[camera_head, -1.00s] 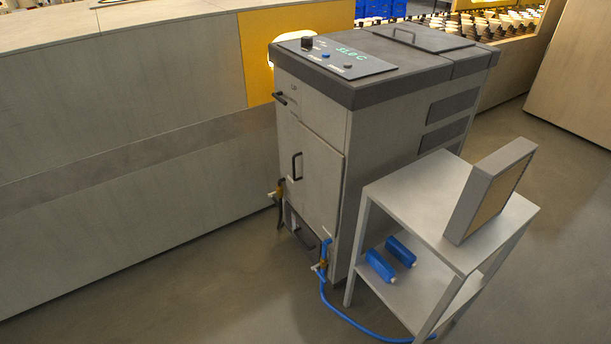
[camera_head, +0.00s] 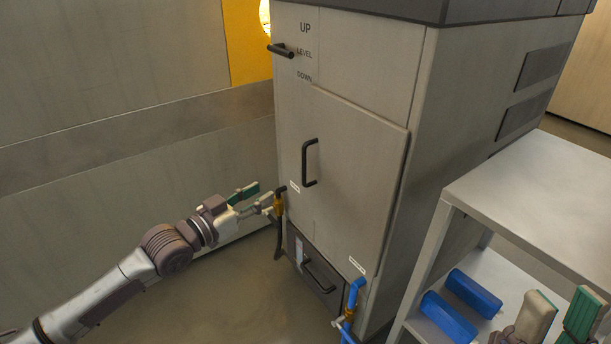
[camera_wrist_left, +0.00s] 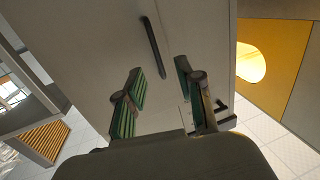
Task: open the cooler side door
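The cooler (camera_head: 462,110) is a tall grey cabinet. Its side door (camera_head: 350,175) is shut, with a black vertical bar handle (camera_head: 309,162) near its left edge. My left gripper (camera_head: 258,195) is open and empty, left of and lower than the handle, by the brass valve (camera_head: 279,203). In the left wrist view, the door handle (camera_wrist_left: 153,47) shows ahead of the open fingers (camera_wrist_left: 160,72), apart from them. My right gripper (camera_head: 562,318) shows its two fingers spread at the lower right, in front of the side table; no object shows between them.
A side table (camera_head: 560,185) stands at the right with blue cylinders (camera_head: 460,305) on its lower shelf. A blue hose fitting (camera_head: 355,292) sits low by the door. A black lever (camera_head: 281,50) juts from the upper left. A lower drawer (camera_head: 318,275) has its own handle.

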